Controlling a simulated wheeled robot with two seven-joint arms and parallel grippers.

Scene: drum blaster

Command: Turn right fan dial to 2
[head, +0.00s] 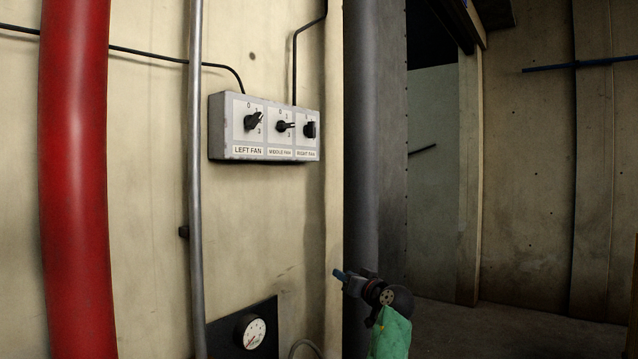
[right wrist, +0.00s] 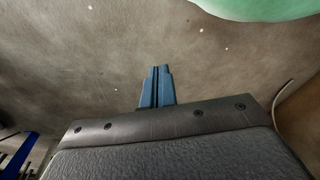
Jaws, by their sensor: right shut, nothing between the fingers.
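The right fan dial (head: 311,130) is a black knob at the right end of a grey control box (head: 216,128) on the wall. It sits over a label reading RIGHT FAN; its number marks and setting are too small to read.
The left fan dial (head: 253,121) and middle fan dial (head: 285,126) share the box. A red pipe (head: 75,180) and a thin grey pipe (head: 196,180) run up the wall at left. A gauge (head: 250,332) is below. A dark column (head: 375,140) stands right of the box.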

